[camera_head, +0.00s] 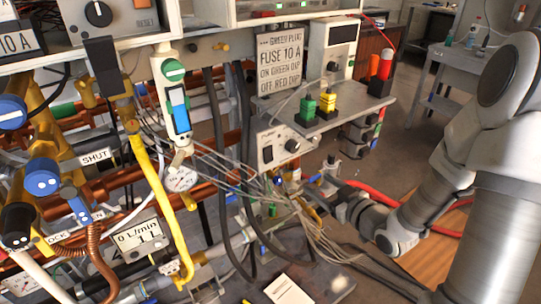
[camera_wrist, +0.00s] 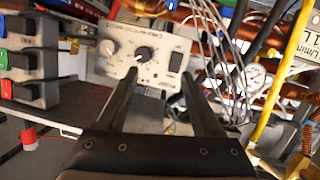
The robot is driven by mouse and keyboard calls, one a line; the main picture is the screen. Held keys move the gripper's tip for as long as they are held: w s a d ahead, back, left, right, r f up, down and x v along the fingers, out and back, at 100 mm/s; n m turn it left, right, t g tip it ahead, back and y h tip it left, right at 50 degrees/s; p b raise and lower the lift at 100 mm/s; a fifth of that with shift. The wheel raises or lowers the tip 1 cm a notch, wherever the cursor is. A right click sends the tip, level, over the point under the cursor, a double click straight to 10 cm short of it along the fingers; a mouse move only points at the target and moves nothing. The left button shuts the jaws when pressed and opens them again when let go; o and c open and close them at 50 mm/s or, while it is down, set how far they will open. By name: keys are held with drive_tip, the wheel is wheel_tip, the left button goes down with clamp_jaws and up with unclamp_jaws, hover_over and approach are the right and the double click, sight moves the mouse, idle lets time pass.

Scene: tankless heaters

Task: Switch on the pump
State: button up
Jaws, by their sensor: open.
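The pump panel (camera_head: 284,147), a pale box, sits under the grey shelf in the head view. It carries a dark rocker switch (camera_head: 267,154) and a black knob (camera_head: 292,146). In the wrist view the panel (camera_wrist: 146,82) appears turned over, with the rocker (camera_wrist: 176,62) at right, the black knob (camera_wrist: 145,53) in the middle and a pale knob (camera_wrist: 109,47) at left. My gripper (camera_wrist: 160,76) is open and empty in front of the panel. Its left finger points near the black knob, its right finger near the rocker. Contact cannot be told. The rocker's position is unclear.
Grey wires (camera_head: 310,225) hang close to my gripper and below the panel. Copper pipes and a yellow hose (camera_head: 150,175) crowd the left. A red cable (camera_head: 395,205) runs behind my arm.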

drive_tip(key=a+f+y, duration=0.1)
drive_tip(key=t+y+b, duration=0.1)
drive_tip(key=y+b, duration=0.1)
drive_tip(key=b, duration=0.1)
approach(269, 154)
drive_tip(key=x, duration=0.7)
drive_tip(key=shift+w+a, duration=0.2)
drive_tip(key=shift+w, duration=0.1)
clamp_jaws()
